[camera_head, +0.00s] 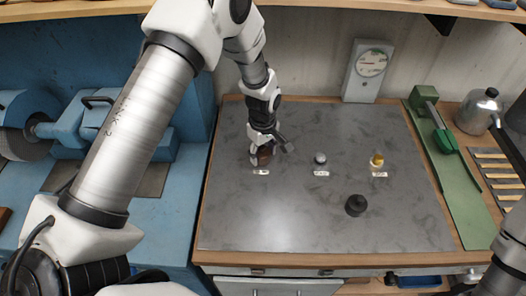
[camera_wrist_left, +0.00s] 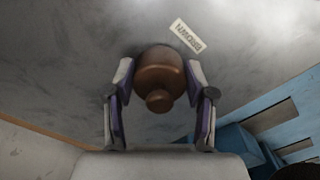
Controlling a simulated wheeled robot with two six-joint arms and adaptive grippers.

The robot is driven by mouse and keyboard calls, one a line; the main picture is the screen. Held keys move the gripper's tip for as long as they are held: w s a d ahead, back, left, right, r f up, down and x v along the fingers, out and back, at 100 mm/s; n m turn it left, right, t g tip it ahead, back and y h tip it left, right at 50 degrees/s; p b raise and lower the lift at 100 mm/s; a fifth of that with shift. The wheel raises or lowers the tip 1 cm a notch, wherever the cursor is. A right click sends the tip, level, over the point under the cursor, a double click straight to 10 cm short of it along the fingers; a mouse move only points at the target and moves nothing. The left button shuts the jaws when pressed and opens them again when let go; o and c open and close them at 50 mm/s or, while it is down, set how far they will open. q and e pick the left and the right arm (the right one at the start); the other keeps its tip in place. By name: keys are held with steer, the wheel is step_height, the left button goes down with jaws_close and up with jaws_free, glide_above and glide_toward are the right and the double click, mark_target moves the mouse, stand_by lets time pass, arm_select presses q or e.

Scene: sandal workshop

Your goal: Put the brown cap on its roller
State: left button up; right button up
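A brown rounded piece with a small knob (camera_wrist_left: 160,80) stands beside the BROWN label (camera_wrist_left: 187,36) in the left wrist view. In the head view it is a dark brown shape (camera_head: 265,156), partly hidden by my left gripper (camera_head: 268,147). The fingers of my left gripper (camera_wrist_left: 160,85) stand on both sides of the brown piece, very close to it; I cannot tell whether they touch it. A dark, nearly black round piece (camera_head: 356,205) sits alone on the grey mat, toward the front right. I cannot tell which piece is the cap. My right gripper is out of view.
A grey-blue roller (camera_head: 320,159) and a gold one (camera_head: 377,160) stand behind small labels on the grey mat (camera_head: 300,220). The front of the mat is mostly clear. A green tool (camera_head: 440,135), a metal pot (camera_head: 478,112) and a wall device (camera_head: 368,72) stand around it.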

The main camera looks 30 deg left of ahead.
arm_select(q)
steer(key=o, duration=0.4)
steer(key=shift+r, duration=0.1)
